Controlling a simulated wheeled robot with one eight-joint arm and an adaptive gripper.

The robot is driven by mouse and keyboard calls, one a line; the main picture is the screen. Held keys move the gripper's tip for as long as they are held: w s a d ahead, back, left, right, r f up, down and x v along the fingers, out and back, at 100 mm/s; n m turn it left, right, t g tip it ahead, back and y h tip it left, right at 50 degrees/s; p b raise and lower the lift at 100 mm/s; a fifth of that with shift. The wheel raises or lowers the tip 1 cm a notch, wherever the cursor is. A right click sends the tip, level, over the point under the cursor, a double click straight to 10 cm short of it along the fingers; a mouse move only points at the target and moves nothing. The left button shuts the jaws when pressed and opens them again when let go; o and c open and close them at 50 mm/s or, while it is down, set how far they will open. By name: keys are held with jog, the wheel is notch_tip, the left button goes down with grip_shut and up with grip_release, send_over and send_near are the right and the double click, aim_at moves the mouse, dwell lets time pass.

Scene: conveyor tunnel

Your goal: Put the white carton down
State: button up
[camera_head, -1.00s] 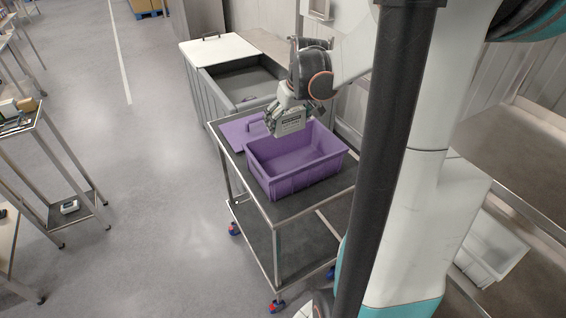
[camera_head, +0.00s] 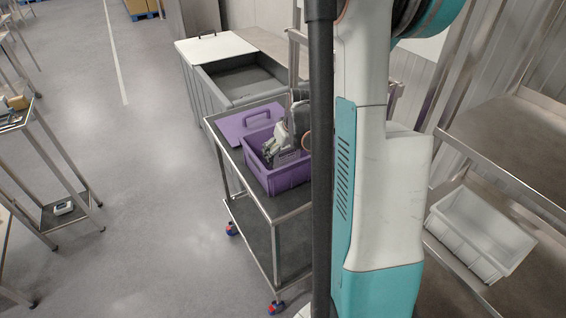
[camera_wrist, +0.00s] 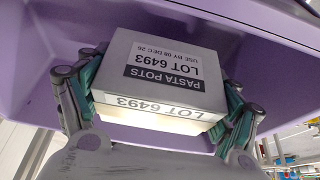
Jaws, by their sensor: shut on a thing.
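The white carton (camera_wrist: 163,80) fills the middle of the wrist view. Its label reads "PASTA POTS", "LOT 6493" and "USE BY 08 DEC 26", upside down in the picture. My gripper (camera_wrist: 162,90) is shut on it, with one finger at each side. In the head view my gripper (camera_head: 277,149) is low in the purple crate (camera_head: 276,182), which stands on a steel cart. The crate's purple wall and rim (camera_wrist: 268,52) also show behind the carton in the wrist view. I cannot tell whether the carton touches the crate floor.
A purple lid (camera_head: 240,125) with a handle lies on the cart (camera_head: 215,137) behind the crate. A grey bin with a white cover (camera_head: 215,46) stands behind. A white tub (camera_head: 478,235) sits on a rack at right. Open floor lies left.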

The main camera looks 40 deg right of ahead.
aim_at(283, 159)
jog(key=shift+f+b, duration=0.55)
jog(key=shift+f, duration=1.4)
jog(key=shift+f, duration=0.2)
jog(key=o, duration=1.4)
jog(key=shift+o, duration=0.2)
jog(key=shift+r, duration=0.5)
jog(key=p+v, duration=0.3)
jog(key=v, duration=0.8)
jog(key=shift+s+r, duration=0.2)
